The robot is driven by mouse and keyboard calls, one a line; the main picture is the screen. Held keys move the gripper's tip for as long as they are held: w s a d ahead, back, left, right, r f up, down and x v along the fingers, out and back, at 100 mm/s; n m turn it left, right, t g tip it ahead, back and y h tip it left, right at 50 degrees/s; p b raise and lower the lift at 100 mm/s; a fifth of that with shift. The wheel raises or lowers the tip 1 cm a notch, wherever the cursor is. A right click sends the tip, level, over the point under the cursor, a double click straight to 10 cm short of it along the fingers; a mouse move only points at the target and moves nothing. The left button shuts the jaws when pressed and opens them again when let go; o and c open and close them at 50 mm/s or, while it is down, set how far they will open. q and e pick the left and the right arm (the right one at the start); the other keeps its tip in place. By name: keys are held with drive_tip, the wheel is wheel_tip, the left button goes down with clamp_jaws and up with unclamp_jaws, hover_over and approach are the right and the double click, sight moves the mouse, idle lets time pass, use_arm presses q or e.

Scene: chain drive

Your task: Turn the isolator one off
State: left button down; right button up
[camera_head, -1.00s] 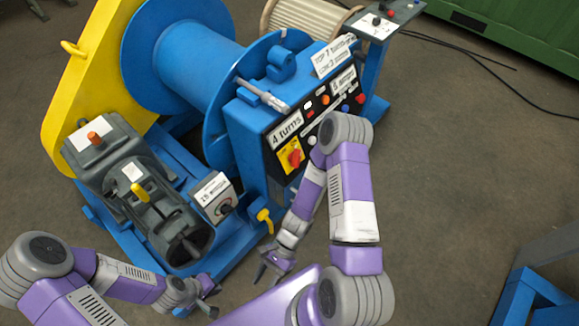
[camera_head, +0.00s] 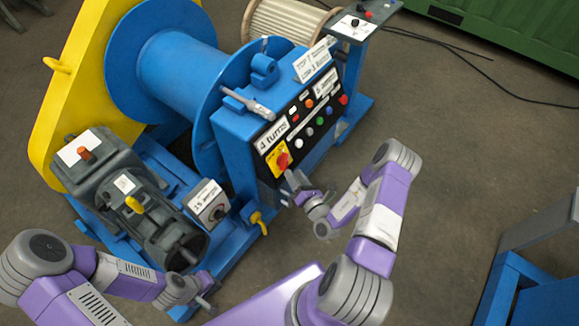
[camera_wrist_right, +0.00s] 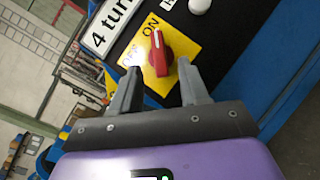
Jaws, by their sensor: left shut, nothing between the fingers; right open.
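The isolator is a red rotary knob (camera_head: 283,160) on a yellow plate (camera_head: 272,162) at the lower left of the black control panel. In the right wrist view the red knob (camera_wrist_right: 160,52) has a white mark at its upper end, beside the word ON; OFF is printed to the left. My right gripper (camera_wrist_right: 158,82) is open and faces the knob, with one finger on either side of it in the picture; contact cannot be told. In the head view my right gripper (camera_head: 290,180) is just below the plate. My left gripper (camera_head: 206,303) is shut and empty, low and away from the panel.
The panel (camera_head: 318,112) carries several coloured buttons and a "4 turns" label (camera_head: 277,131). A smaller box (camera_head: 207,203) with a dark knob and a yellow lever (camera_head: 259,221) are to the left. A grey motor (camera_head: 165,225) stands further left.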

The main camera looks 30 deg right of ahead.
sight(287, 164)
drive_tip(key=shift+w+b, duration=0.4)
drive_tip(key=shift+w, duration=2)
drive_tip(key=shift+c, duration=0.2)
clamp_jaws()
